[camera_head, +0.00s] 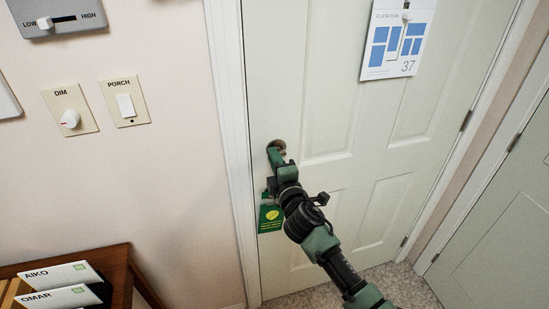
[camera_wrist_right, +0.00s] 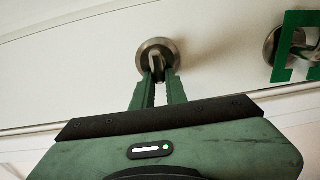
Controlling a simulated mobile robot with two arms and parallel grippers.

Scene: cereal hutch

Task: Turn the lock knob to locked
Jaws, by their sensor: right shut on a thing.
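The lock knob is a small metal turn piece on a round metal plate (camera_wrist_right: 157,52) on the white door (camera_head: 330,95). In the head view the knob is mostly hidden behind my right gripper (camera_head: 275,152). In the right wrist view my right gripper (camera_wrist_right: 157,80) has its two green fingers closed on the knob's turn piece, one on each side. Whether the knob stands at locked cannot be read from here. My left gripper is in neither view.
A green hanger tag (camera_head: 270,219) hangs below the lock, from a door handle (camera_wrist_right: 275,45) seen beside it in the wrist view. A dimmer (camera_head: 70,120) and porch switch (camera_head: 125,104) are on the left wall. A wooden rack (camera_head: 118,262) with name cards stands lower left.

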